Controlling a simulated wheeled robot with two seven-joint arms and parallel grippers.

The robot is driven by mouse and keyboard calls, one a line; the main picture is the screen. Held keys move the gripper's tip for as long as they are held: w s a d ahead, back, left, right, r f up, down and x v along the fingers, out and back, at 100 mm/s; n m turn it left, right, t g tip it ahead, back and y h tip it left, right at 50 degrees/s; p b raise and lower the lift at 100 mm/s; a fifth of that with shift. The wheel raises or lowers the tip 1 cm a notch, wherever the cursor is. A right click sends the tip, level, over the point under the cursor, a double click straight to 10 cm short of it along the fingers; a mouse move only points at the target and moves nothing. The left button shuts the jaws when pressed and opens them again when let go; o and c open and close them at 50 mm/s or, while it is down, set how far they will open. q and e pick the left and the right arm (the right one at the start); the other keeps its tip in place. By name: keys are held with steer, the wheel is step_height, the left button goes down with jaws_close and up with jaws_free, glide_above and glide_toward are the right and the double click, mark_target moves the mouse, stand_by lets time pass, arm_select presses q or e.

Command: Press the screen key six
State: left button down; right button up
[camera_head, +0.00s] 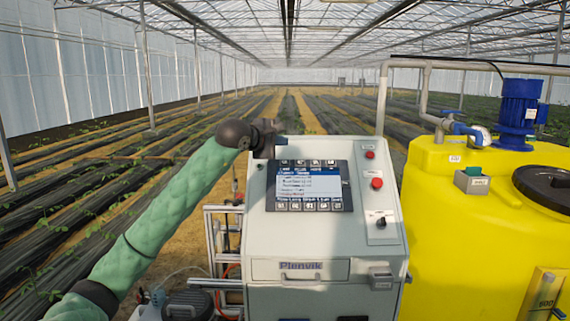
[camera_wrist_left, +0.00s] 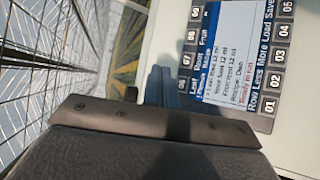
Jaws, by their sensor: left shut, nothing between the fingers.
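The control screen (camera_head: 308,186) sits on the sloped top of a pale cabinet, with a row of dark numbered keys above it and another below it. Key six (camera_head: 284,163) looks to be the leftmost of the upper row; in the left wrist view it is the lowest key of the left column (camera_wrist_left: 183,83), its number hard to read. My left gripper (camera_head: 267,153) is shut and empty, its fingers just up and left of key six. My right gripper is out of view.
Red buttons (camera_head: 376,183) and a switch plate (camera_head: 380,221) are right of the screen. A yellow tank (camera_head: 450,230) with a blue pump (camera_head: 518,112) stands to the right. Pipe framing (camera_head: 222,240) is left of the cabinet. Crop rows lie behind.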

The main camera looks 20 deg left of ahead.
mark_target(285, 162)
arm_select(q)
steer(key=w+f, duration=0.2)
steer(key=w+a+f, duration=0.1)
steer(key=w+f, duration=0.1)
steer(key=shift+f, duration=0.35)
steer(key=shift+w+a+f+b, duration=0.15)
steer(key=shift+w+f+b, duration=0.2)
steer(key=shift+f, duration=0.15)
steer(key=shift+w+a+f, duration=0.1)
steer(key=shift+w+f, duration=0.3)
steer(key=shift+w, duration=0.05)
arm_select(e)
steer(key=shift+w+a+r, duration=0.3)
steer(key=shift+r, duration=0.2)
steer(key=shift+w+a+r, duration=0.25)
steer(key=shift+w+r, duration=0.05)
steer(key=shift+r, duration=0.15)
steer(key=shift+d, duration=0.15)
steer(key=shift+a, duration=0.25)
arm_select(q)
steer(key=shift+b, duration=0.3)
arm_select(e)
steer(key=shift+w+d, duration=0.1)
